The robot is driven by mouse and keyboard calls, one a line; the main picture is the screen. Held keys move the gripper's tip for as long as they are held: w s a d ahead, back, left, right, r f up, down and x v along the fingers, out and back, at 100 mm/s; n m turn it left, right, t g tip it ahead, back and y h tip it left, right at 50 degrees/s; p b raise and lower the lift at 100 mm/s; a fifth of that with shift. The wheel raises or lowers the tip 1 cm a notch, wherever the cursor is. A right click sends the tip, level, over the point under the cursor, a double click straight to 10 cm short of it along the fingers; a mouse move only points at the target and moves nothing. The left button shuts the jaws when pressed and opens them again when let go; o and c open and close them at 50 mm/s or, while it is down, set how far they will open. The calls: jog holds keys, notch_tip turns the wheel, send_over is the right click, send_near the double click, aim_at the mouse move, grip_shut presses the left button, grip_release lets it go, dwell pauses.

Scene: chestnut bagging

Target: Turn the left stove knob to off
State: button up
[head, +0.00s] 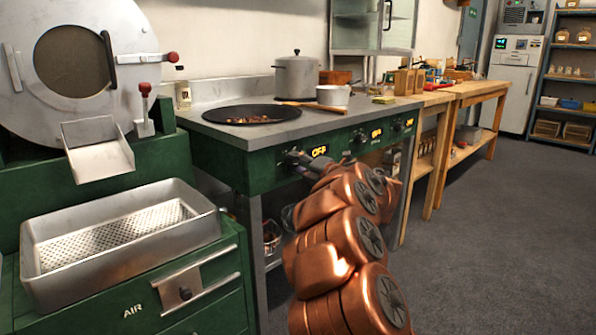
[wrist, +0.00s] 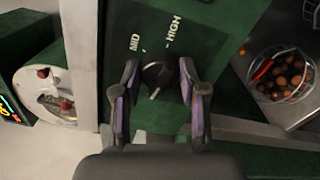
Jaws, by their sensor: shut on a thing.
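The stove (head: 262,170) has a green front panel and a steel top. My gripper (head: 292,158) is at the left end of its row of knobs. In the wrist view my gripper (wrist: 158,80) has its two purple-padded fingers on either side of the dark left knob (wrist: 156,74), shut on it. The knob's pale pointer mark faces down in that view, away from the MID and HIGH labels. The left display (head: 320,150) glows yellow and appears to read OFF. In the head view the gripper mostly hides the knob.
A dark pan (head: 252,115) with chestnuts, a steel pot (head: 297,77) and a small pale pot (head: 333,95) stand on the stove. A wooden spoon lies near the front edge. A steel tray (head: 120,240) is at the left. Open floor (head: 480,220) lies to the right.

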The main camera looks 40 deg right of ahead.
jog(key=shift+a+n+b, duration=0.1)
jog(key=shift+n+b, duration=0.45)
jog(key=shift+n, duration=0.35)
jog(key=o, duration=1.1)
jog(key=shift+o, duration=0.2)
jog(key=shift+s, duration=0.1)
jog(key=s, duration=1.1)
jog(key=shift+s, duration=0.4)
jog(key=shift+a, duration=0.1)
